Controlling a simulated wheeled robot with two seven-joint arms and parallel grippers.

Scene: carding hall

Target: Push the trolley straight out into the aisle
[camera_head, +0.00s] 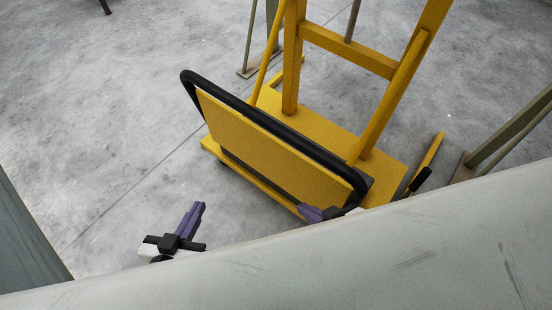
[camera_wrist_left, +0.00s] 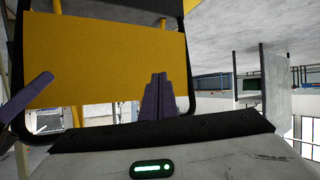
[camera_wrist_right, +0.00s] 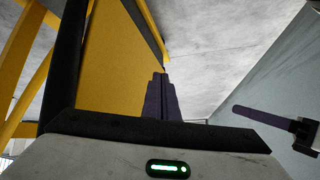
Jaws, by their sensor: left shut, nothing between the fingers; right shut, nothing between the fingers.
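The yellow trolley (camera_head: 258,150) stands on the grey floor with a black tubular handle (camera_head: 275,122) and a flat yellow panel facing me. Its panel also fills much of the left wrist view (camera_wrist_left: 100,60) and part of the right wrist view (camera_wrist_right: 115,60). My left gripper (camera_head: 197,208) is shut and empty, left of and apart from the trolley's near side. My right gripper (camera_head: 312,213) is shut and empty by the handle's lower right end; I cannot tell whether it touches. A pale grey surface hides most of both arms.
The pale grey surface (camera_head: 400,245) crosses the bottom of the head view. A yellow upright frame (camera_head: 368,50) rises from the trolley's far side. Grey-green legs stand behind (camera_head: 271,30) and at right (camera_head: 510,130). A dark panel (camera_head: 25,245) is at left. Floor left of the trolley is clear.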

